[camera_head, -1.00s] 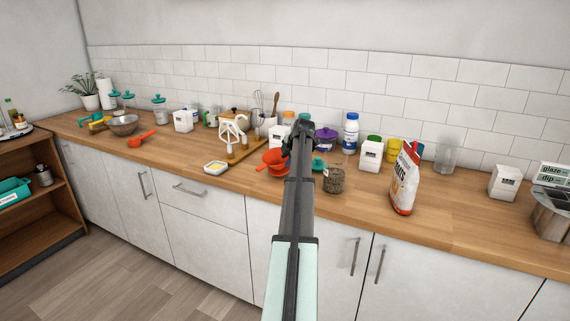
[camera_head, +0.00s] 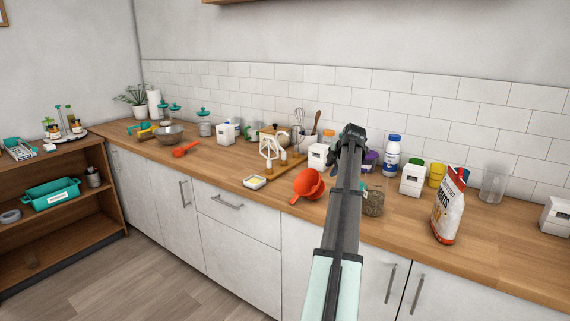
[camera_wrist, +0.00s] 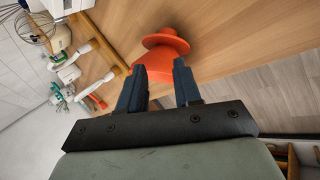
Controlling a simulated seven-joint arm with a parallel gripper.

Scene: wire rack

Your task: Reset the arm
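My arm reaches from the bottom of the head view over the counter, and my gripper (camera_head: 352,135) is at its end, dark and small there. In the wrist view my gripper (camera_wrist: 160,68) has its two dark fingers apart, with nothing visibly clamped between them. An orange-red funnel-like vessel (camera_wrist: 166,55) shows just beyond and between the fingertips. In the head view this orange-red vessel (camera_head: 308,184) stands on the wooden counter (camera_head: 330,222), left of and below my gripper. The arm hides part of the counter behind it.
A flour-like bag (camera_head: 448,208), a jar (camera_head: 373,202) and a white canister (camera_head: 412,180) stand right of the arm. The tiled wall (camera_head: 440,110) closes the back.

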